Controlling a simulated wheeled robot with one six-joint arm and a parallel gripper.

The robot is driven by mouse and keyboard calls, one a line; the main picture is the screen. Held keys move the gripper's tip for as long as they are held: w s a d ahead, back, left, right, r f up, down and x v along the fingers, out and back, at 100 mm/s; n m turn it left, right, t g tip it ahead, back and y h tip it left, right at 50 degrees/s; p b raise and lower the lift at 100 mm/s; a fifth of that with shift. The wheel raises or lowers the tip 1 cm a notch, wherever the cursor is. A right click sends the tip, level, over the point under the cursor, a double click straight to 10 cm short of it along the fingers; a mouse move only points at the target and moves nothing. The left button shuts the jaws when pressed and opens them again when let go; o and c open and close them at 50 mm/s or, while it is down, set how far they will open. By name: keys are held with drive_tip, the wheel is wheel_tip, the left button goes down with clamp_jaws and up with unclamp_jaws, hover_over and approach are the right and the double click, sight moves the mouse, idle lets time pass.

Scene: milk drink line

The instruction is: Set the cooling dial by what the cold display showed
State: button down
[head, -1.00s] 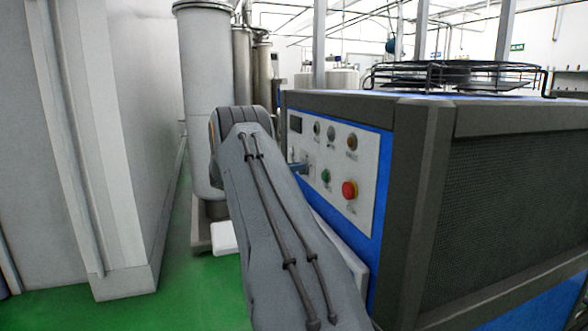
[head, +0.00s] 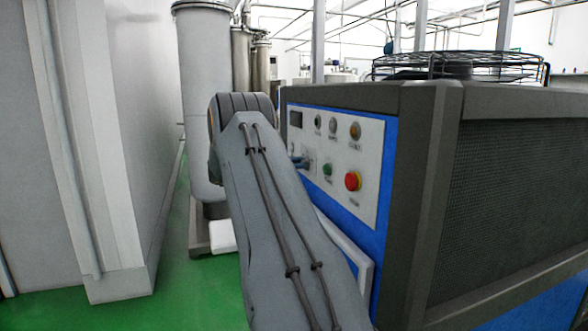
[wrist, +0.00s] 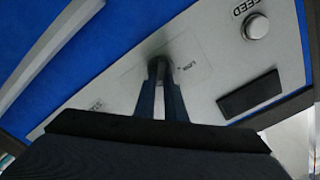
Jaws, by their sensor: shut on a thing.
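The white control panel (head: 340,150) is on the blue front of a large machine. My gripper (head: 300,163) reaches the panel's left part, and its two narrow fingers also show in the wrist view (wrist: 160,85). They are shut on a small dark dial (wrist: 158,67), which is mostly hidden between the fingertips. A printed scale surrounds the dial, but its marks are too small to read. A dark rectangular display (head: 296,119) is at the panel's upper left and also shows in the wrist view (wrist: 248,95). No figures are readable on it.
A red button (head: 353,180) and a green button (head: 328,169) are to the right of my gripper. Several small knobs or lamps (head: 333,127) line the panel's top. A pale handle (head: 350,252) projects below it. A tall grey cabinet (head: 110,150) stands left, with green floor between.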

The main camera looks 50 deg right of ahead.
drive_tip(key=shift+s+f+m+b, duration=0.15)
drive_tip(key=shift+m+b, duration=0.75)
drive_tip(key=shift+m, duration=0.7)
drive_tip(key=c, duration=1.8)
unclamp_jaws()
drive_tip(key=shift+a, duration=0.1)
drive_tip(key=shift+v, duration=3.9)
